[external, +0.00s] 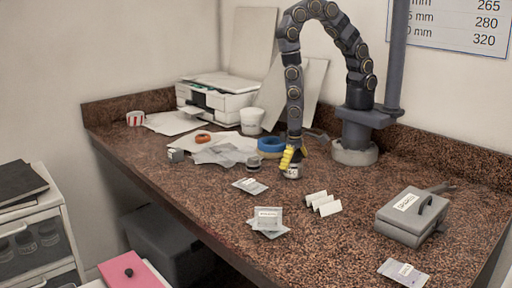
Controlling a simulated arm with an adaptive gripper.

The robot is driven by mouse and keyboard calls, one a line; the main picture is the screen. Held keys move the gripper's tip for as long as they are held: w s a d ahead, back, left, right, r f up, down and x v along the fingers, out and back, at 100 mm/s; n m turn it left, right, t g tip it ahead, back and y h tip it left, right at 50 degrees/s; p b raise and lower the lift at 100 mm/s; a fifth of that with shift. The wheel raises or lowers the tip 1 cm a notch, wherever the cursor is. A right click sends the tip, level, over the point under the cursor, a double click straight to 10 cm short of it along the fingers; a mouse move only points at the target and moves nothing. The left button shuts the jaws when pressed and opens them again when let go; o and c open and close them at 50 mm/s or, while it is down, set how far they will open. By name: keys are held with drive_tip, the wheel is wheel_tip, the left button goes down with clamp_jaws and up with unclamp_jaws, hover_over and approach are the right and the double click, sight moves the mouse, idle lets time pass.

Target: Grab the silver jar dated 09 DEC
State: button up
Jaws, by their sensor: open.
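A small jar (292,173) with a pale label and a dark top stands on the brown speckled counter, directly below my gripper. Another small jar (253,164), greyish with a dark band, stands to its left. The writing on both labels is too small to read, so I cannot tell which one is dated 09 DEC. My gripper (290,160) has yellow fingers and points down, just above or around the top of the first jar. The fingers partly hide that jar's top, and I cannot tell whether they touch it.
Blue and yellow tape rolls (271,146) lie close behind my gripper. A white cup (251,121) and a printer (218,97) stand farther back. Grey packets (267,219), folded white paper (323,203) and a grey device (411,217) lie in front. Bare counter (335,235) lies between them.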

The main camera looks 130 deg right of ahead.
drive_tip(key=c, duration=1.2)
